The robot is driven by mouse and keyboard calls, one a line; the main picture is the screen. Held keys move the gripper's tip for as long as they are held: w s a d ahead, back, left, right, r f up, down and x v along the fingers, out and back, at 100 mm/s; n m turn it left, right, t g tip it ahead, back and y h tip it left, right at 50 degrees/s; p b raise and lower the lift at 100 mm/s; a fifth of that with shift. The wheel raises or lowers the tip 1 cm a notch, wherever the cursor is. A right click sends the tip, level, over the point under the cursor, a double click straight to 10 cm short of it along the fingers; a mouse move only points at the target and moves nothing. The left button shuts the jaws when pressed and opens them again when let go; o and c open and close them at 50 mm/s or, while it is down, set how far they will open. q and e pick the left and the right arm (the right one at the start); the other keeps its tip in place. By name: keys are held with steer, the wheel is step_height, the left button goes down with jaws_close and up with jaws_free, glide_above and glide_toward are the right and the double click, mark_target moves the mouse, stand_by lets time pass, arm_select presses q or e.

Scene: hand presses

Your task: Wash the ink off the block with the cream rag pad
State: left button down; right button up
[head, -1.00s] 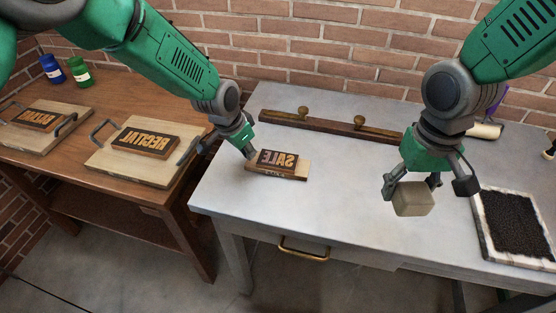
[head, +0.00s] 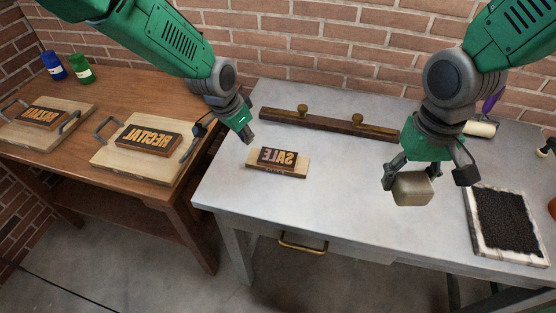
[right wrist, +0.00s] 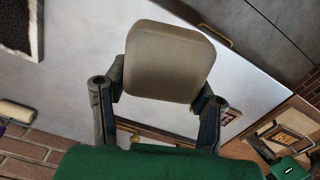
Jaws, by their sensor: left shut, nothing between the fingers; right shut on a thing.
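The block (head: 279,158), with mirrored SALE lettering, lies on a pale wooden base near the left end of the grey metal table. Its lettering shows purple and dark tones in the head view. My left gripper (head: 247,138) is shut and empty, just above and behind the block's left end, apart from it. My right gripper (head: 410,181) is shut on the cream rag pad (head: 413,190) and holds it above the table, well to the right of the block. The pad (right wrist: 169,60) also fills the middle of the right wrist view, between the fingers.
A dark wooden rail (head: 328,124) with two brass knobs lies behind the block. A tray with a black surface (head: 508,222) is at the right, near a roller (head: 480,128). A brown table (head: 60,190) at left carries boards with blocks. The grey table's middle is clear.

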arm_select(q)
steer(key=v, duration=1)
steer(key=shift+r, duration=0.25)
